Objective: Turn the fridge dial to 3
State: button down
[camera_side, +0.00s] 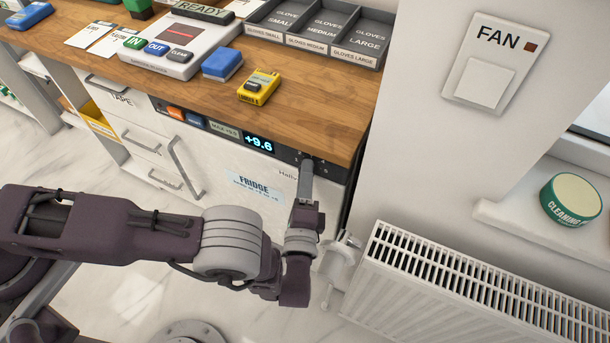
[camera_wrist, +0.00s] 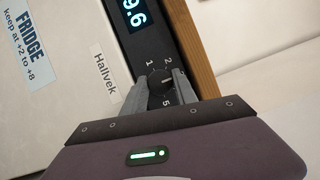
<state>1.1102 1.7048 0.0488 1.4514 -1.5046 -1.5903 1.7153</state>
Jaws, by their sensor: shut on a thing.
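The fridge dial (camera_wrist: 160,83) is a small dark round knob on the black control strip. In the wrist view the numbers 1, 2 and 5 show around it; other marks are hidden by the fingers, and I cannot tell where its pointer stands. My gripper (camera_wrist: 162,88) is shut on the dial, one finger on each side. In the side view my gripper (camera_side: 306,170) reaches up to the right end of the strip and covers most of the dial. The fridge (camera_side: 285,200) has a white door, and its display (camera_side: 259,144) reads +9.6.
The fridge label (camera_wrist: 29,45) says keep at +2 to +8. The wooden worktop (camera_side: 310,115) overhangs the strip, with a yellow device (camera_side: 259,87) and a glove tray (camera_side: 318,33) on it. A white radiator (camera_side: 450,285) stands close to the right of my gripper.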

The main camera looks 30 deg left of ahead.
jog(key=c, duration=1)
grip_release()
jog(key=shift+s, duration=0.1)
jog(key=v, duration=0.7)
